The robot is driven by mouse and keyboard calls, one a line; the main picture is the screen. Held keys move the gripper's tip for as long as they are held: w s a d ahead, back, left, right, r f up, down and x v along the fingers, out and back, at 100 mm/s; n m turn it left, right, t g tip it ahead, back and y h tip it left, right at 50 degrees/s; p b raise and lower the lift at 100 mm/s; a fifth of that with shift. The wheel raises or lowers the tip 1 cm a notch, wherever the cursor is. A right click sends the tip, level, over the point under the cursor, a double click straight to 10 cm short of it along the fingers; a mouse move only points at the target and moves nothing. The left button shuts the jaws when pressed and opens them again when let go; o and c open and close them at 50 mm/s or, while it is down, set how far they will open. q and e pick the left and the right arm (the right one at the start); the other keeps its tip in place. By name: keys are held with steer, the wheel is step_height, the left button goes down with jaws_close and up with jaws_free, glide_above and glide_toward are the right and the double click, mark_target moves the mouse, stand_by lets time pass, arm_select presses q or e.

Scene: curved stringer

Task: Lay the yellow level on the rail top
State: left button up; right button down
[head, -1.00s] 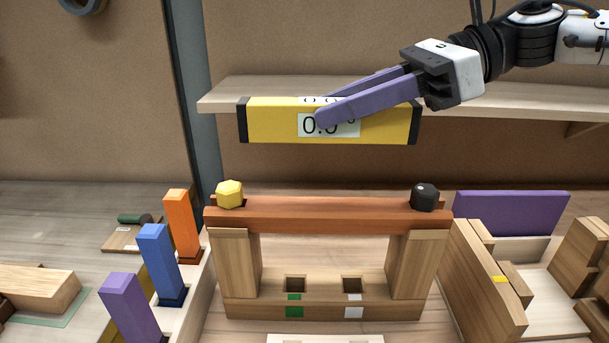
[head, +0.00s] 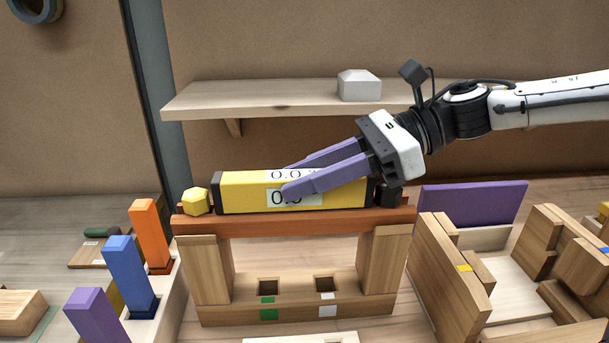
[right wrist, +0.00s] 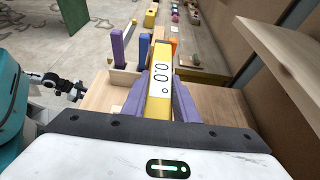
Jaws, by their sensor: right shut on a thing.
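The yellow level (head: 240,192) has black ends and a display reading 0.0. In the head view it sits along the reddish-brown rail (head: 300,225), between the yellow knob (head: 195,201) on the left and the dark knob (head: 389,194) on the right. Its underside looks to touch or nearly touch the rail top. My right gripper (head: 287,180) is shut on the level, one purple finger on each side. In the right wrist view the level (right wrist: 159,105) lies between the fingers.
The rail rests on two wooden posts (head: 206,270) over a slotted base. Orange (head: 150,235), blue and purple blocks stand at left. A shelf (head: 260,97) with a pale block (head: 359,86) is behind. A purple panel (head: 472,204) and wooden pieces stand at right.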

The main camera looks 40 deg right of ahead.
steer(key=c, duration=1.8)
jaws_free()
steer(key=shift+f, duration=0.15)
steer(key=shift+c, duration=0.2)
steer(key=o, duration=0.4)
steer(key=shift+o, duration=0.2)
steer(key=shift+r, duration=0.35)
steer(key=shift+s+d, duration=0.15)
steer(key=shift+d, duration=0.1)
steer(key=b+v, duration=0.2)
steer(key=v, duration=0.9)
steer(key=shift+d, duration=0.2)
